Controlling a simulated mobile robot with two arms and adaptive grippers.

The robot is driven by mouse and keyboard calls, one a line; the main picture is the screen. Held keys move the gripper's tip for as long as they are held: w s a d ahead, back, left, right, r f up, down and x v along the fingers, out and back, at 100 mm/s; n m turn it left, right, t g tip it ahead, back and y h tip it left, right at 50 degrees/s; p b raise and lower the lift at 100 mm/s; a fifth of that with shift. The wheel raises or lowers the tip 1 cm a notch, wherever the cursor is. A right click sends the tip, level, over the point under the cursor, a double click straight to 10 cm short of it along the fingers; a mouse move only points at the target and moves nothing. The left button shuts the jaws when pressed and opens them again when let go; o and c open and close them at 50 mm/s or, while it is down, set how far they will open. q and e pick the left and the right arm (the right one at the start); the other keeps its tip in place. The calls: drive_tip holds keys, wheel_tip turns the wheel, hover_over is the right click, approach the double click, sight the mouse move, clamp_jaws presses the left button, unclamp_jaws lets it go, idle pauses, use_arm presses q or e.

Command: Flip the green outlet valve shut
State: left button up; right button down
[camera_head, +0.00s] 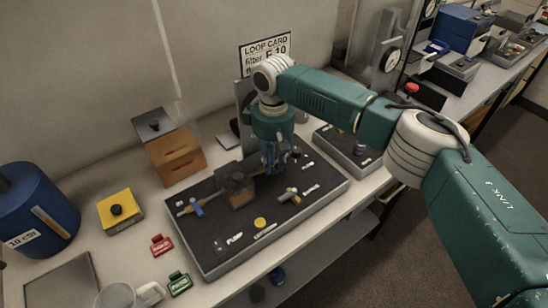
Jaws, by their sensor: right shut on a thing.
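The dark panel (215,255) lies on the bench with a brown filter block (238,192) on it. A pipe runs through the block, with a blue-handled valve (195,207) on its left side. My right gripper (272,165) points down at the pipe's right side. It is shut at the place of the green outlet valve, whose handle is hidden by the fingers, so I cannot tell its angle. My left gripper is not in view.
A red tag (161,245) and a green tag (180,284) lie left of the panel. A wooden box (175,158) stands behind. A grey unit (345,150) is at right.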

sight(273, 168)
drive_tip(key=shift+s+a+r+m+p, duration=0.1)
drive_tip(key=shift+s+r+m+p, duration=0.15)
drive_tip(key=shift+m+p, duration=0.15)
drive_tip(key=shift+w+f+m, duration=0.1)
drive_tip(key=shift+f+m, duration=0.05)
drive_tip(key=shift+m, duration=0.25)
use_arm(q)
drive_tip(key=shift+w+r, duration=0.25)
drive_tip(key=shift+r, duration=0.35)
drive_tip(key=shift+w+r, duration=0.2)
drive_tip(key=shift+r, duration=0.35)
use_arm(e)
drive_tip(key=shift+f, duration=0.1)
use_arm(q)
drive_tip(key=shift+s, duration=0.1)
use_arm(e)
drive_tip(key=c, duration=1.6)
unclamp_jaws()
drive_tip(key=shift+o, duration=0.2)
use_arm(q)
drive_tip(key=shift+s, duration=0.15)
use_arm(e)
wheel_tip(273, 168, up, 12)
